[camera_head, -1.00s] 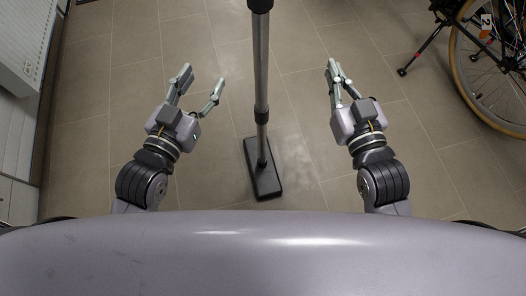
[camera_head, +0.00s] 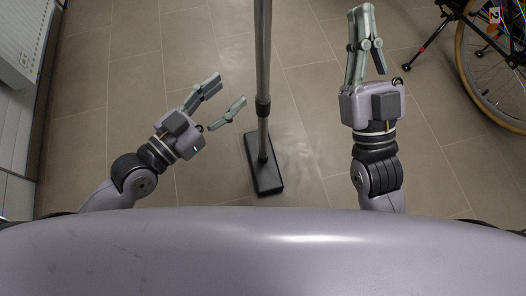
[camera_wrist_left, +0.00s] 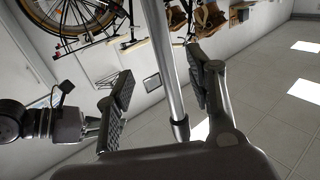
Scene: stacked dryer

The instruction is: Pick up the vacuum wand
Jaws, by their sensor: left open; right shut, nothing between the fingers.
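The vacuum wand (camera_head: 263,65) is a long grey metal tube with a dark collar, standing upright in the middle of the head view. Its flat black floor head (camera_head: 265,177) rests on the tiles. My left gripper (camera_head: 231,95) is open and empty, just left of the tube, with its fingers pointing toward it. In the left wrist view the tube (camera_wrist_left: 165,65) shows between the two open fingers (camera_wrist_left: 158,90), beyond them; I cannot tell the exact gap. My right gripper (camera_head: 366,28) is shut and empty, raised to the right of the wand.
A bicycle (camera_head: 490,60) with its stand is at the upper right. A white appliance or cabinet (camera_head: 18,45) stands along the left edge. The tiled floor (camera_head: 310,130) around the wand is clear.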

